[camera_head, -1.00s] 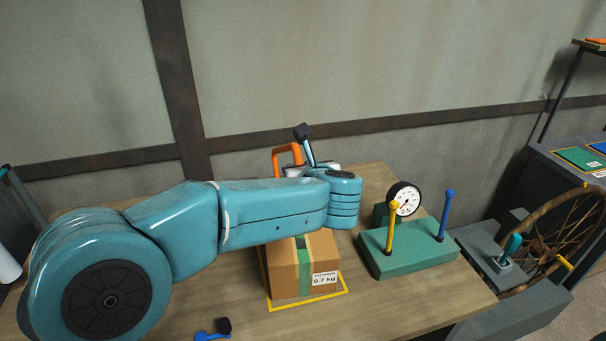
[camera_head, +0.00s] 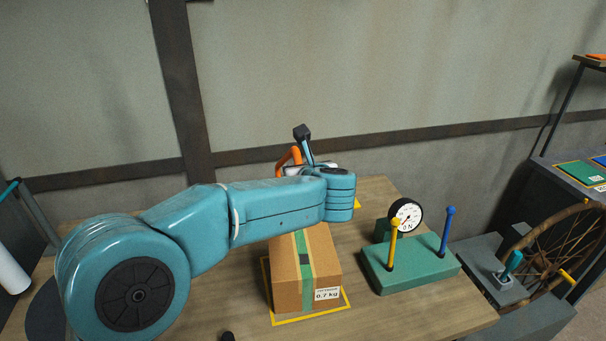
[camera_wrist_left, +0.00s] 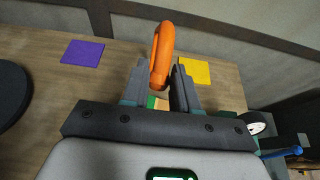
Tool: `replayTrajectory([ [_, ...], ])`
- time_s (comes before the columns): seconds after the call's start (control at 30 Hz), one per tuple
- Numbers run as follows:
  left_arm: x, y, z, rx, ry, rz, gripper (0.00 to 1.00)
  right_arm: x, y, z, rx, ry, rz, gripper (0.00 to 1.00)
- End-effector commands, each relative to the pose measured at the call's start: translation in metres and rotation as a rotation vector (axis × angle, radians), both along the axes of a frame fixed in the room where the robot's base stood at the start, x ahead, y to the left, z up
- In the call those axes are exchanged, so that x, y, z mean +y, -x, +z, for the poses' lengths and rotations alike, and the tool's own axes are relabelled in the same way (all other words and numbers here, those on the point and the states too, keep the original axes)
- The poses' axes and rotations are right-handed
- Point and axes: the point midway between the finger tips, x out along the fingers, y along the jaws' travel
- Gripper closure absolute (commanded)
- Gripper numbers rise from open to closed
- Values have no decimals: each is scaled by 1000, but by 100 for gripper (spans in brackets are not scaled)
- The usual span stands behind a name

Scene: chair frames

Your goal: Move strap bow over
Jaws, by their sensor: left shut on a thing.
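The strap bow is an orange bent handle (camera_head: 290,157). In the head view it shows tilted behind my left wrist, partly hidden. In the left wrist view the orange bow (camera_wrist_left: 162,48) stands up between the fingers of my left gripper (camera_wrist_left: 160,82), which is shut on it. A cardboard box (camera_head: 288,287) with a green strip and a 0.7 kg label sits on the table, below and in front of my left forearm. My right gripper is in neither view.
The wooden table (camera_head: 400,325) has a yellow outline around the box. A purple square (camera_wrist_left: 82,53) and a yellow square (camera_wrist_left: 195,71) lie farther back. A green base (camera_head: 410,270) with a dial and two upright pegs stands right of the box. A spoked wheel (camera_head: 545,245) is beyond.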

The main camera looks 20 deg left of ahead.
Motion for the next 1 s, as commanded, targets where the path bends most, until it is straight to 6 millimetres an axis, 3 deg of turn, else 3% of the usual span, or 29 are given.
replayTrajectory([
  [1.0, 35, -51, 38, 3, -1, 0, 88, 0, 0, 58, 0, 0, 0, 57],
])
